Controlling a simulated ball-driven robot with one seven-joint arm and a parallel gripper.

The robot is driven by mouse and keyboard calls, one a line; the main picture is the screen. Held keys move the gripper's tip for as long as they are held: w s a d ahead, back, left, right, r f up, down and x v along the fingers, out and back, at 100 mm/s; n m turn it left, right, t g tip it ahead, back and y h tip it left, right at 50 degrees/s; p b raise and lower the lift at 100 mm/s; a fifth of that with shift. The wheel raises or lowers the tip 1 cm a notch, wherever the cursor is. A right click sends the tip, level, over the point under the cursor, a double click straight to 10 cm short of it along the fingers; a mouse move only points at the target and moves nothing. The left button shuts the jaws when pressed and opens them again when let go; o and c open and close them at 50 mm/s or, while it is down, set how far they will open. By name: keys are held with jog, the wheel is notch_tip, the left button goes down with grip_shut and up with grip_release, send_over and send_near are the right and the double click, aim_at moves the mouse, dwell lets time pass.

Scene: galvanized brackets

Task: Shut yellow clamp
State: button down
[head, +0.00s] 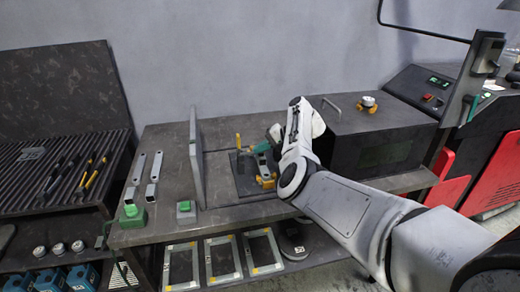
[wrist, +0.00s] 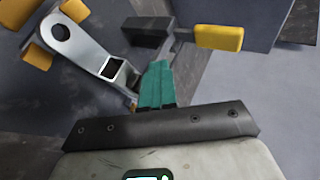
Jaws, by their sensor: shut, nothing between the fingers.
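The clamp's yellow handle (head: 238,141) stands up at the left of the fixture plate in the head view. In the wrist view the yellow handle (wrist: 219,37) joins a dark block (wrist: 148,32) by a short metal arm. A galvanized bracket (wrist: 90,50) with a round hole and a square hole sits among yellow blocks (wrist: 36,55); it also shows in the head view (head: 263,164). My gripper (wrist: 157,68) has teal fingers, shut and empty, close to the bracket's square-holed end and apart from the yellow handle. In the head view my gripper (head: 257,148) is right of the handle.
A grey upright panel (head: 196,160) stands left of the fixture on the workbench (head: 165,140). A dark box (head: 365,140) with a handle is close on the right.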

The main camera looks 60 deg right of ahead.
jog(key=shift+s+f, duration=0.15)
jog(key=shift+f, duration=0.25)
jog(key=shift+s, duration=0.1)
jog(key=shift+s+d+r, duration=0.1)
jog(key=shift+s, duration=0.05)
jog(key=v, duration=1)
jog(key=shift+r, duration=0.55)
